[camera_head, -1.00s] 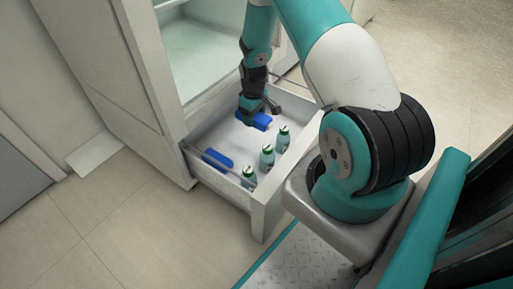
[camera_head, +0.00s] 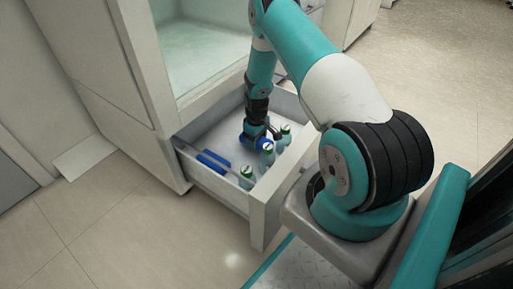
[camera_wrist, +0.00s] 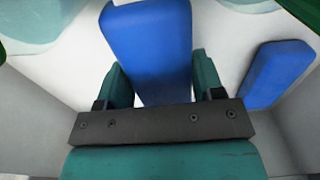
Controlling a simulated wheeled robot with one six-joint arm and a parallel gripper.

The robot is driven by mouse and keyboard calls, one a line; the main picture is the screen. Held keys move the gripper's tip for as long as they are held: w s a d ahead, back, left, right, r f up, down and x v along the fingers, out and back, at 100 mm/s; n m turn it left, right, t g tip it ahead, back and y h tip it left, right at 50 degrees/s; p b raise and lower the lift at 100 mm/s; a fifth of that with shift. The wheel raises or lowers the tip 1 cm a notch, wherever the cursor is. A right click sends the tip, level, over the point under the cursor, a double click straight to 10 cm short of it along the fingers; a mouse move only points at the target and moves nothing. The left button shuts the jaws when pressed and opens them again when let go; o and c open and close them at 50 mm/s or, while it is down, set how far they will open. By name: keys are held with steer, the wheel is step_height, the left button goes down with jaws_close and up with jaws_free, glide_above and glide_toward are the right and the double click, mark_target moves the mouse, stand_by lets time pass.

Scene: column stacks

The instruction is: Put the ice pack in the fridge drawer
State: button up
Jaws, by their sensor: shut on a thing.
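My gripper (camera_head: 256,137) is shut on a blue ice pack (camera_wrist: 150,50), gripped between its two fingers in the wrist view. In the head view my gripper is low inside the open fridge drawer (camera_head: 215,184), beside the bottles, and mostly hides the held pack (camera_head: 247,141). I cannot tell whether the pack touches the drawer floor. A second blue pack (camera_head: 214,161) lies on the drawer floor toward the left; it shows at the right in the wrist view (camera_wrist: 278,72).
Several bottles with green caps, such as the front one (camera_head: 246,178), stand in a row along the drawer's front side. The fridge compartment (camera_head: 205,45) is open above the drawer. White drawer floor shows behind the second pack.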

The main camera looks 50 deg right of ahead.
steer(key=shift+f+b, duration=0.5)
steer(key=shift+f, duration=1)
steer(key=shift+f, duration=0.15)
steer(key=o, duration=1.1)
step_height(320, 180, up, 12)
steer(key=p, duration=0.6)
steer(key=shift+a+r, duration=0.1)
steer(key=shift+r, duration=0.1)
